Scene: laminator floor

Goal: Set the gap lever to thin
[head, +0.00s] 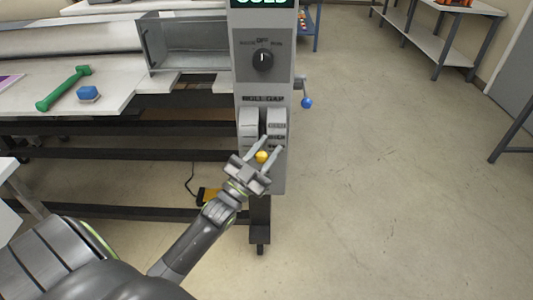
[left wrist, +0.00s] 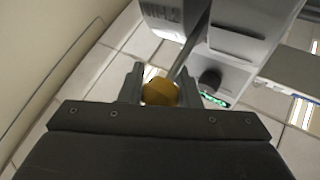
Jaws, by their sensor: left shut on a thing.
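The gap lever's yellow knob (head: 261,157) sits low on the grey control column, below the "ROLL GAP" label (head: 263,100). In the left wrist view the knob (left wrist: 160,92) is between my left gripper's fingers, on a thin metal rod (left wrist: 190,50). My left gripper (head: 263,154) is shut on the knob. Small position labels (head: 277,126) show beside the lever slot, too small to read. My right gripper is in neither view.
A black rotary knob (head: 263,60) is higher on the column, under a green-lit display (head: 263,3). A blue-ended crank (head: 306,103) sticks out at the column's right. Floor at right is clear.

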